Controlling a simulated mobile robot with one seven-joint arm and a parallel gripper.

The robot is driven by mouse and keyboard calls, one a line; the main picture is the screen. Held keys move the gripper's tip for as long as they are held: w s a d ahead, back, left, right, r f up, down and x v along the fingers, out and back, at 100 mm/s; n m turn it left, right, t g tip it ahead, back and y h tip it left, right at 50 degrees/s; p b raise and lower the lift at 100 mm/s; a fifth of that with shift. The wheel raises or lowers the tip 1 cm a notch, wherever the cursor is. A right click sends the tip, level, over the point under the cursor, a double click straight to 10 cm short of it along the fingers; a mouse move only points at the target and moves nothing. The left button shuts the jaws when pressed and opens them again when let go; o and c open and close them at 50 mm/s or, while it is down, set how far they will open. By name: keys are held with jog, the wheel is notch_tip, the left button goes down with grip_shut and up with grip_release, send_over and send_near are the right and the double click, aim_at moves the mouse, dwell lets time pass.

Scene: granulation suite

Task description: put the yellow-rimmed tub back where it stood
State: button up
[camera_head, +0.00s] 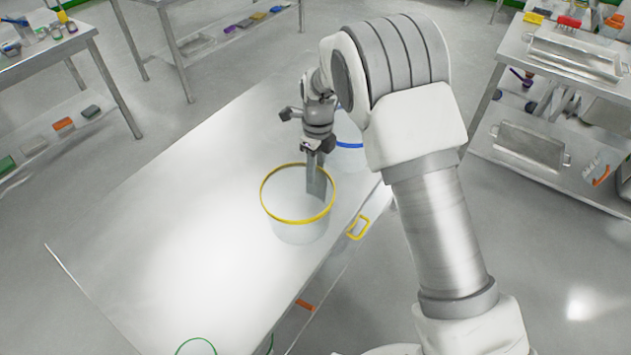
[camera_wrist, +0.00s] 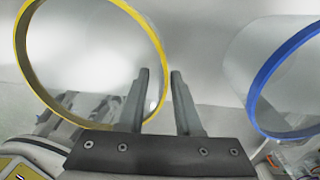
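The yellow-rimmed tub (camera_head: 297,232) is clear-walled and looks upright on the steel table (camera_head: 180,200), near its right edge. My gripper (camera_head: 318,185) points down at the tub's back-right rim. In the wrist view, the yellow rim (camera_wrist: 156,35) passes between the two fingers of my gripper (camera_wrist: 160,75). One finger is on the tub's inner side and the other is outside. The fingers are apart, with space beside the rim, so my gripper looks open around the wall.
A blue-rimmed tub (camera_head: 350,145) stands just behind, partly hidden by my arm; it shows at right in the wrist view (camera_wrist: 262,75). A green rim (camera_head: 196,342) shows at the bottom edge. The table's left half is clear. Loaded benches stand left and right (camera_head: 565,50).

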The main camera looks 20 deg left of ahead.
jog(key=s+d+r+n+t+y, duration=0.1)
jog(key=d+r+n, duration=0.3)
jog(key=r, duration=0.5)
jog(key=d+r+n, duration=0.1)
jog(key=d+r, duration=0.5)
jog(key=r, duration=0.3)
jog(key=s+d+r+n+t, duration=0.2)
jog(key=s+d+r+n, duration=0.4)
jog(key=d, duration=0.4)
jog(key=s+d+r+n+t, duration=0.1)
jog(key=s+d+n, duration=0.4)
jog(key=s, duration=0.3)
jog(key=s+d+r+n+t+h, duration=0.1)
jog(key=s+d+r+n+t, duration=0.1)
jog(key=s+d+n, duration=0.3)
jog(key=s+d, duration=0.2)
jog(key=s, duration=0.1)
jog(key=shift+s+r, duration=0.2)
jog(key=shift+s, duration=0.1)
jog(key=shift+r+p, duration=1.25)
jog(key=shift+p, duration=0.1)
